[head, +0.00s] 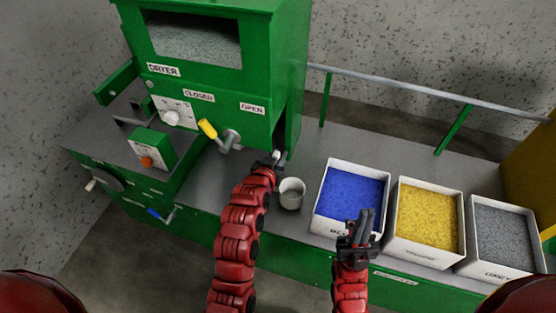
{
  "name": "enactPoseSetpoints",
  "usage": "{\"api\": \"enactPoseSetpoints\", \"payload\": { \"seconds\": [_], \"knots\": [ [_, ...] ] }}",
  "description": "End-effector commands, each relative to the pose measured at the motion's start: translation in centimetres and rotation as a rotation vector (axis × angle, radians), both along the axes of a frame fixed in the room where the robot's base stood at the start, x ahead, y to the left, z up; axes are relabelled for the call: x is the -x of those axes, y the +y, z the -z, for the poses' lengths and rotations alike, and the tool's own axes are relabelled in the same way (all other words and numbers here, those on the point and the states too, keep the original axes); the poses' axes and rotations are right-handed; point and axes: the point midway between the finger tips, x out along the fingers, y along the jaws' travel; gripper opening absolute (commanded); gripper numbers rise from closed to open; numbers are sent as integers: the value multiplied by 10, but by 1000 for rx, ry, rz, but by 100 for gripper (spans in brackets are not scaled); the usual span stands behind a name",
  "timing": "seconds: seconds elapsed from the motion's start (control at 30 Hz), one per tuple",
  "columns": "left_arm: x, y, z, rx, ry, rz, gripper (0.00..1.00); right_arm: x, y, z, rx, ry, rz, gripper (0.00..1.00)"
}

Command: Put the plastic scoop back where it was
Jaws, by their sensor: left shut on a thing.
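My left gripper (276,158) is at the lower right corner of the dryer, beside its dark side opening. It is shut on a small pale thing, mostly hidden by the fingers; I cannot tell for sure that it is the plastic scoop. A white round cup (291,194) stands upright on the grey counter, just right of my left wrist. My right gripper (366,219) is over the front edge of the bin of blue granules (322,214). Its two fingers point up in the picture with a narrow gap, and nothing shows between them.
A bin of yellow granules (399,190) and a bin of grey granules (473,214) stand to the right. The green dryer (270,70) has a yellow-handled lever (208,129) near its "CLOSED" and "OPEN" labels. A rail (400,88) runs behind the grey counter (325,140).

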Motion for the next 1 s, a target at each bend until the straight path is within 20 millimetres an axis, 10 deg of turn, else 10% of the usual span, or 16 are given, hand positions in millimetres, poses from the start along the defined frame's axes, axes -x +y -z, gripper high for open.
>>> {"api": "enactPoseSetpoints", "payload": {
  "seconds": [0.53, 0.57, 0.7, 1.0],
  "knots": [
    [1, 0, 32, 1, 1, 0, 0, 0, 0, -7, 0, 0, 0, 0],
    [1, 0, 30, 1, 1, 0, 29, 0, 0, -8, 0, 0, 0, 0],
    [1, 0, 30, 1, 1, 0, 54, 0, 0, -8, 0, 0, 0, 0],
    [1, 0, 28, 1, 1, 0, 54, 0, 0, -10, 0, 0, 0, 0]
  ]
}}
